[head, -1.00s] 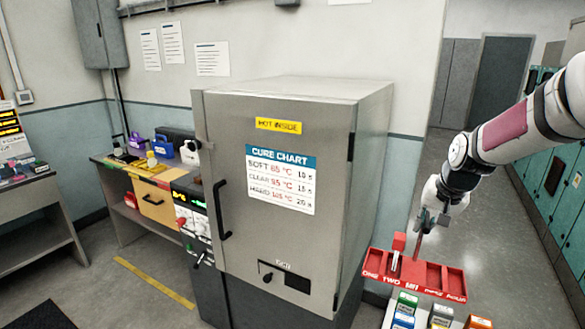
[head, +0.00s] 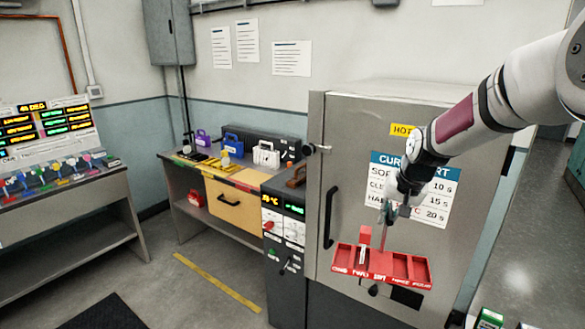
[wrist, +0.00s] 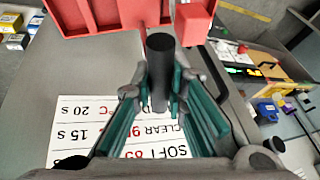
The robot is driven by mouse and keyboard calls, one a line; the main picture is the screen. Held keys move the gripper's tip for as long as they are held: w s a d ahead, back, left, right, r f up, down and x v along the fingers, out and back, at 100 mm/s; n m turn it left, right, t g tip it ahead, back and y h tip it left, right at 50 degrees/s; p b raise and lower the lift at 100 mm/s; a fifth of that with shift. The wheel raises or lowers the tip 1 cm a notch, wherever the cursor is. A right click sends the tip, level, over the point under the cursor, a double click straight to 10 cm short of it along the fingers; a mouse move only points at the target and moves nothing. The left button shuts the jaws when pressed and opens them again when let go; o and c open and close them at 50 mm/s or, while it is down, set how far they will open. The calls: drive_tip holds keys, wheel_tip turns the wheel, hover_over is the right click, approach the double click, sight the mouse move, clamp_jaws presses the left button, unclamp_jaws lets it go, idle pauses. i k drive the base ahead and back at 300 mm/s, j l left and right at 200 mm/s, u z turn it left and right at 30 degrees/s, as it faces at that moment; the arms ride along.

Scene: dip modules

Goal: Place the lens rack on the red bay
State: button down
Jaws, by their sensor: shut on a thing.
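My gripper (head: 388,212) is shut on the upright post of a red tray-like rack (head: 398,265), which I take to be the lens rack. The rack has a row of compartments and white lettering on its front; it hangs roughly level in front of the grey oven door. In the wrist view the dark post end (wrist: 160,62) sits between the green finger pads, and part of the red rack (wrist: 120,12) shows at the top. On the bench at left, coloured strips run along the top's front edge, with a reddish patch (head: 246,176) among them; I cannot tell the bay exactly.
The grey oven (head: 335,150) stands behind the rack. The bench holds a purple case (head: 203,137), a blue case (head: 232,143) and a white case (head: 266,154). A control panel (head: 283,225) stands between bench and oven. The floor before the bench is clear, with a yellow line (head: 215,282).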

sight(256, 178)
drive_tip(key=i+j, duration=0.25)
drive_tip(key=j, duration=0.25)
drive_tip(key=i+j+u, duration=0.15)
drive_tip(key=i+j, duration=0.15)
drive_tip(key=j, duration=0.2)
drive_tip(key=i+j, duration=0.3)
drive_tip(key=j, duration=0.2)
drive_tip(key=i+j, duration=0.2)
drive_tip(key=j, duration=0.15)
drive_tip(key=i+j, duration=0.25)
drive_tip(key=i+j+z, duration=0.1)
drive_tip(key=j, duration=0.3)
drive_tip(key=i+j, duration=0.3)
drive_tip(key=i+j+z, duration=0.2)
drive_tip(key=i+j, duration=0.15)
drive_tip(key=i, duration=0.2)
drive_tip(key=i+j+z, duration=0.25)
drive_tip(key=i+j, duration=0.2)
drive_tip(key=i, duration=0.1)
